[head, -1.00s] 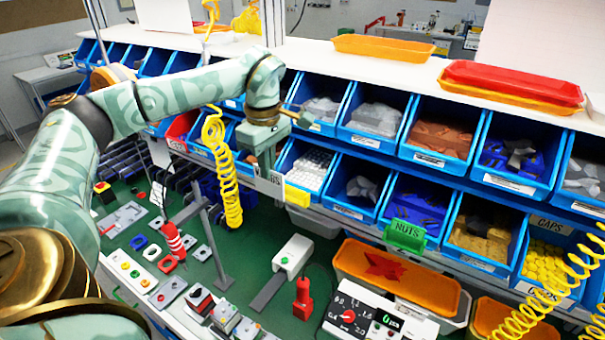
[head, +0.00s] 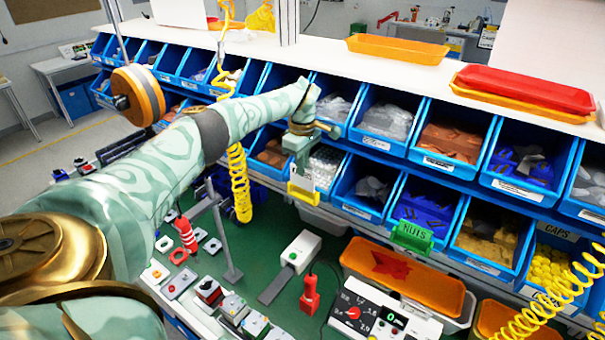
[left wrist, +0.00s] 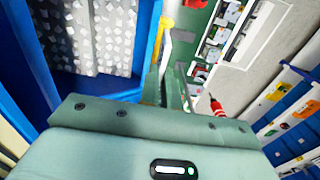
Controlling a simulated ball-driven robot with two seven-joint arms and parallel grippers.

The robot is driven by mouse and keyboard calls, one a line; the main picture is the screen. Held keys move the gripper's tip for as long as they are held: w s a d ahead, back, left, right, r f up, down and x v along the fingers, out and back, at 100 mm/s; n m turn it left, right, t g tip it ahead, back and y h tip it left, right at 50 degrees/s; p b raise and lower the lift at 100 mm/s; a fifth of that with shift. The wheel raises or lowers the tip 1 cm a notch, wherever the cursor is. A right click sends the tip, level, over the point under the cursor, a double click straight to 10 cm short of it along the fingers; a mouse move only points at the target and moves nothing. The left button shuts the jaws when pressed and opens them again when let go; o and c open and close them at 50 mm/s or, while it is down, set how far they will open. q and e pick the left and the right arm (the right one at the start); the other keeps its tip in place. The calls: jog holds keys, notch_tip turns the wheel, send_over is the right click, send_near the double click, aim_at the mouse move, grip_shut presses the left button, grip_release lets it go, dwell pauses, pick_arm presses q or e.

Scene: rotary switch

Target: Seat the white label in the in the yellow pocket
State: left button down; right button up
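The white label (head: 300,181) is upright in the grip of my left gripper (head: 301,168), in front of a blue bin of small whitish parts. The yellow pocket (head: 302,196) is on the front of that bin, directly below the label. The label's lower edge meets or overlaps the pocket; I cannot tell whether it is inside. In the left wrist view the two green fingers (left wrist: 171,88) are close together with a thin pale edge (left wrist: 166,52) between them, and a yellow piece (left wrist: 166,24) shows beyond. My right gripper is out of view.
A yellow coiled hose (head: 238,183) hangs left of my gripper.

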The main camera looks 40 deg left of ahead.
aim_at(303, 188)
pick_arm(q)
notch_tip(303, 188, down, 3)
jog(key=shift+w+f, duration=0.1)
jog(key=shift+f, duration=0.2)
jog(key=c, duration=1.6)
grip_release()
notch_tip(303, 188, up, 12)
jog(key=shift+r, duration=0.25)
